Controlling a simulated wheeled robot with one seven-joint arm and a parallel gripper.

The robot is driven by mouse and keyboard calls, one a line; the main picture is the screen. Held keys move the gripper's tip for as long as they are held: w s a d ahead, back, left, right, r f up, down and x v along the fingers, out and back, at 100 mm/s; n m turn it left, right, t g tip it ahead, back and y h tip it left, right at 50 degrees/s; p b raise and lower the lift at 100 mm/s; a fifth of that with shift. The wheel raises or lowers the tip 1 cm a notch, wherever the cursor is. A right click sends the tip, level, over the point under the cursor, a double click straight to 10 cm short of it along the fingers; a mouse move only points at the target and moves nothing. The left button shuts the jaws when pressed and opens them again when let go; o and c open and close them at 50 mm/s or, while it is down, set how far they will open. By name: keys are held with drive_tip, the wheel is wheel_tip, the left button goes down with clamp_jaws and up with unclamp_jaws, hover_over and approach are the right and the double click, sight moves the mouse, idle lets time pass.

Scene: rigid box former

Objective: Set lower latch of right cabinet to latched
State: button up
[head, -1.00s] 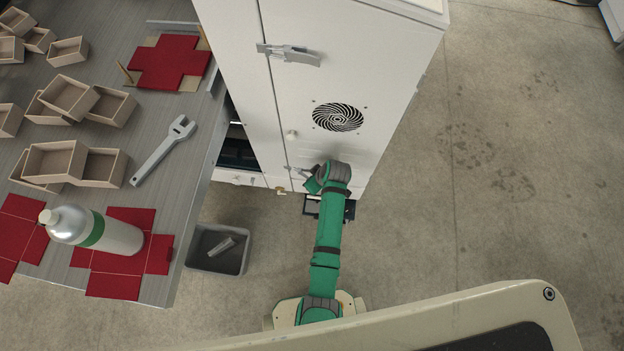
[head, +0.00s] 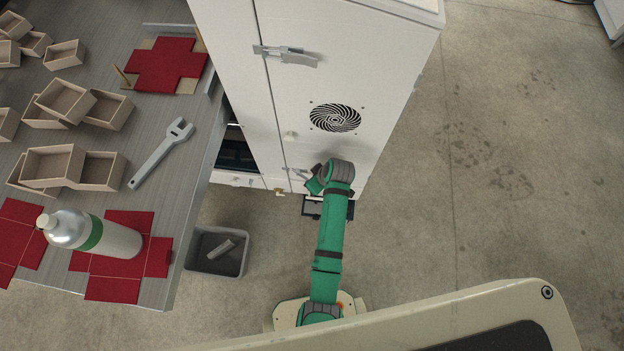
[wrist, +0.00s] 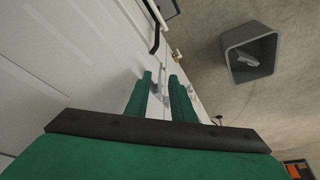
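The white cabinet (head: 370,85) stands at the upper middle of the head view. Its lower latch (head: 296,172) is a small grey metal piece low on the door edge, partly hidden by my green arm. My gripper (head: 310,184) is just right of this latch, its fingers mostly hidden in the head view. In the wrist view my gripper (wrist: 160,78) has two green fingers apart, with a gap between them. Small grey metal, probably the latch, shows in that gap; contact cannot be told. The latch's setting is too small to read.
An upper latch (head: 287,55), a round vent (head: 335,118) and a small knob (head: 291,135) are on the cabinet. A grey bin (head: 217,251) stands on the floor left of my arm. A workbench (head: 185,200) with boxes, wrench and bottle is at left. Floor at right is clear.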

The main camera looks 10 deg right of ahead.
drive_tip(key=v, duration=0.7)
